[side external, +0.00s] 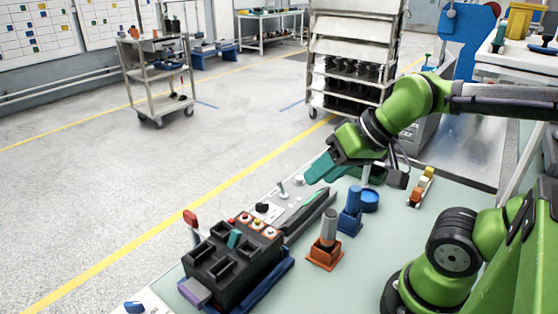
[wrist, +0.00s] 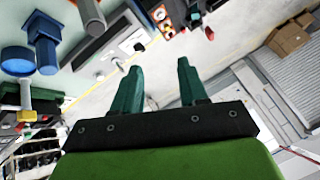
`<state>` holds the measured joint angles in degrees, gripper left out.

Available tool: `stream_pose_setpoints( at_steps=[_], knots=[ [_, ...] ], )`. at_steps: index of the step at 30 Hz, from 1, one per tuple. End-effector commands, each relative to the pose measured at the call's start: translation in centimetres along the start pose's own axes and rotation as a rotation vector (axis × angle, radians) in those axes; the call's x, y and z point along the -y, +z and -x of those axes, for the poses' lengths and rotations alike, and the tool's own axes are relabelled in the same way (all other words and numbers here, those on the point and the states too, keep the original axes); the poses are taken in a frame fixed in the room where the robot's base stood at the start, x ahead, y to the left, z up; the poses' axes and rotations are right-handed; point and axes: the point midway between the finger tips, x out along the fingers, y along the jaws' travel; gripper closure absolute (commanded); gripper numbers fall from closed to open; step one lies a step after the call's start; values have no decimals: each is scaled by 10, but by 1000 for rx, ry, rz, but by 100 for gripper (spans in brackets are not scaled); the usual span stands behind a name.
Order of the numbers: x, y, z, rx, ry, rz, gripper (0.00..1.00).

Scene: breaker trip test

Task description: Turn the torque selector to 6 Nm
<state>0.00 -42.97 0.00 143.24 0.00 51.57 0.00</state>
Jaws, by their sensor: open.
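A grey panel strip (side external: 296,208) lies along the back edge of the bench, with a black knob (side external: 262,207), a small upright lever (side external: 282,189) and a pale round knob (side external: 298,180). The black knob appears to show in the wrist view too (wrist: 139,46). I cannot tell which control is the torque selector, and no scale or 6 Nm mark is readable. My gripper (side external: 308,178) has teal fingers, is open and empty, and hangs close to the pale knob; contact is unclear. In the wrist view its fingers (wrist: 159,65) are apart with only floor between them.
A black breaker block (side external: 235,262) with buttons and a teal lever stands front left. An orange holder with a grey-handled tool (side external: 326,242) and a blue holder (side external: 350,212) stand to its right. The bench front is clear.

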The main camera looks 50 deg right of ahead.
Motion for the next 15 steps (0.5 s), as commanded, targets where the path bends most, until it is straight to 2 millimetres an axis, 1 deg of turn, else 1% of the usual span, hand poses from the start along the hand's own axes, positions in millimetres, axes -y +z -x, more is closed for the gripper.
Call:
stream_pose_setpoints(
  at_steps=[6, 8, 9, 12, 14, 15],
  knots=[
    [0, 0, 0, 0, 0, 0, 57],
    [0, 0, 0, 0, 0, 0, 62],
    [0, 0, -1, 5, 2, -2, 62],
    [-4, 2, -11, 43, 21, -11, 62],
    [-4, -4, -18, 70, 37, -15, 62],
    [-3, -11, -23, 91, 51, -15, 62]
  ],
)
